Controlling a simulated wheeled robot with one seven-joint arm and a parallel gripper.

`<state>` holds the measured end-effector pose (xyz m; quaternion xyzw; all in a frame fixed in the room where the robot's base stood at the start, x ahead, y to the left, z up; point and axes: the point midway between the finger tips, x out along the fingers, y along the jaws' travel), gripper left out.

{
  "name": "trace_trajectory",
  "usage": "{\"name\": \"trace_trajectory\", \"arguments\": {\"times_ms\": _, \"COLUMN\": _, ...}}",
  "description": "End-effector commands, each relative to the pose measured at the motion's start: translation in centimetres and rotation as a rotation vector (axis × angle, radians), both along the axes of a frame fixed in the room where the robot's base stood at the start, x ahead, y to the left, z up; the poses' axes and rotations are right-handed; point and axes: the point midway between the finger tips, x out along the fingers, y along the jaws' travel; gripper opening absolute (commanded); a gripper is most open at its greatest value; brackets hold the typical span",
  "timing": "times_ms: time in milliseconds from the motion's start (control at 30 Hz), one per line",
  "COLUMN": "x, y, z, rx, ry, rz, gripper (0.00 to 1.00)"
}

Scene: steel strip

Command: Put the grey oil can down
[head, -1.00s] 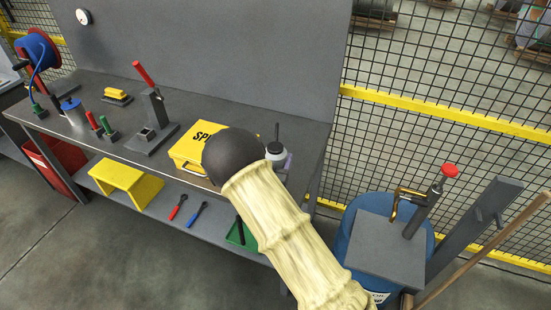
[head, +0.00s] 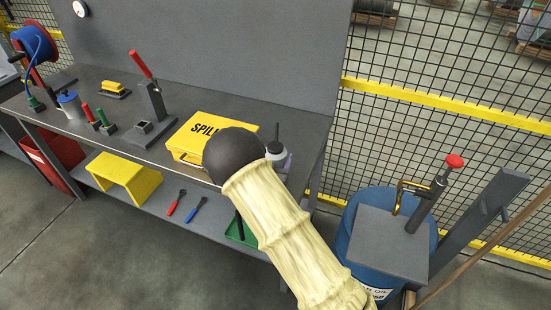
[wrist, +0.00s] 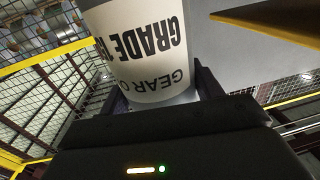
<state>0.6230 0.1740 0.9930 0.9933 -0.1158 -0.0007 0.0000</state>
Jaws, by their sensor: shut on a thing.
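The grey oil can (wrist: 140,45) fills the top middle of the wrist view, with a white label reading GEAR OIL GRADE, upside down there. My gripper (wrist: 155,88) is shut on it, one dark finger on each side. In the head view the can's pale grey top (head: 275,149) and dark spout show just right of my arm's dark round end, over the bench's right end. The gripper itself is mostly hidden there by my arm. I cannot tell whether the can's base touches the bench.
The steel bench (head: 110,125) holds a yellow SPILL case (head: 200,135) left of my arm, a red-handled press (head: 150,100) and a blue-topped can (head: 70,104). A grey panel (head: 230,50) stands behind. A blue drum (head: 352,225) stands right of the bench, before a mesh fence.

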Motion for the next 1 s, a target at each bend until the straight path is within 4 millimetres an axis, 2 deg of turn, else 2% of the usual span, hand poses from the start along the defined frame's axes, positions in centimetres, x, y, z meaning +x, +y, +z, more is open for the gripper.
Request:
{"name": "trace_trajectory", "arguments": {"times_ms": 367, "x": 0.0, "y": 0.0, "z": -0.5, "rx": 0.000, "ry": -0.003, "rz": 0.000, "gripper": 0.27}}
{"name": "trace_trajectory", "arguments": {"times_ms": 400, "x": 0.0, "y": 0.0, "z": -0.4, "rx": 0.000, "ry": -0.003, "rz": 0.000, "gripper": 0.73}}
{"name": "trace_trajectory", "arguments": {"times_ms": 500, "x": 0.0, "y": 0.0, "z": -0.4, "rx": 0.001, "ry": -0.002, "rz": 0.000, "gripper": 0.90}}
{"name": "trace_trajectory", "arguments": {"times_ms": 833, "x": -0.2, "y": 0.1, "z": -0.6, "rx": -0.001, "ry": 0.002, "rz": 0.000, "gripper": 0.90}}
{"name": "trace_trajectory", "arguments": {"times_ms": 1000, "x": -1.6, "y": 0.5, "z": -0.7, "rx": -0.001, "ry": 0.002, "rz": 0.001, "gripper": 0.90}}
